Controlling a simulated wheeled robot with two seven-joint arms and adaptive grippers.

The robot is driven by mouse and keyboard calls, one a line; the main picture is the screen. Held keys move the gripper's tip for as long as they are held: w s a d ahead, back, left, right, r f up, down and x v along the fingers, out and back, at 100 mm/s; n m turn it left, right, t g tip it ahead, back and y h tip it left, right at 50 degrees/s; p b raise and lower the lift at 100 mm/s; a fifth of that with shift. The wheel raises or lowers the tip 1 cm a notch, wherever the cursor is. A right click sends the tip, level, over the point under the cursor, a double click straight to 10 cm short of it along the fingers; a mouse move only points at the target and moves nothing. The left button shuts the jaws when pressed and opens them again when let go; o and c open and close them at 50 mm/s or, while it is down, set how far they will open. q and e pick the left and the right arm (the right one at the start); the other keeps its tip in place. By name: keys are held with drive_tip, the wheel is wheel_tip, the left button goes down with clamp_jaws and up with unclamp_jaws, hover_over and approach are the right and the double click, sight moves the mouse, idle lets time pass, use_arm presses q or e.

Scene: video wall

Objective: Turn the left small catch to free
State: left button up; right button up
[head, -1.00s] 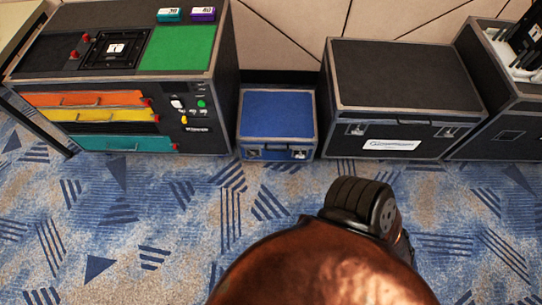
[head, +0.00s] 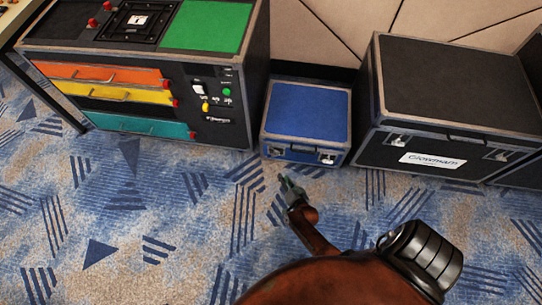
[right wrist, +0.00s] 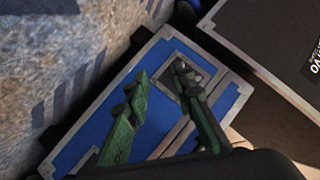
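A small blue case (head: 305,112) with metal edges stands on the carpet. Its left small catch (head: 275,150) and right small catch (head: 327,157) show on its front face. My right gripper (head: 284,180) is low in front of the case, apart from the left catch in the head view. In the right wrist view its two green fingers (right wrist: 160,72) are spread with a gap between them, and nothing is held. Behind them lie the blue case (right wrist: 108,97) and a framed dark catch, partly hidden by a finger; I cannot tell which catch. My left gripper is not in view.
A black cabinet (head: 235,125) with orange, yellow and teal drawers stands left of the blue case. A large black case (head: 455,80) with a white label stands close on its right. Patterned carpet (head: 150,210) in front is clear.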

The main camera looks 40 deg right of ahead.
sight(275, 154)
drive_tip(key=w+d+m+h+b, duration=0.1)
drive_tip(key=w, duration=0.2)
drive_tip(key=w+d+m+h+b, duration=0.1)
drive_tip(key=w+m+b, duration=0.1)
drive_tip(key=w, duration=0.2)
drive_tip(key=w+d+m+t+h+b, duration=0.1)
drive_tip(key=w+d+m+h, duration=0.1)
drive_tip(key=w, duration=0.1)
drive_tip(key=shift+w+d+b, duration=0.1)
drive_tip(key=shift+w+b, duration=0.25)
drive_tip(key=shift+b, duration=0.05)
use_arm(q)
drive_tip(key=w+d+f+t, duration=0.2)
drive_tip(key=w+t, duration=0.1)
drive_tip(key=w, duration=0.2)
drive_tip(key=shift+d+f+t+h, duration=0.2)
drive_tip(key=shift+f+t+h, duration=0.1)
use_arm(e)
drive_tip(key=shift+w+d, duration=0.4)
drive_tip(key=shift+w, duration=0.2)
clamp_jaws()
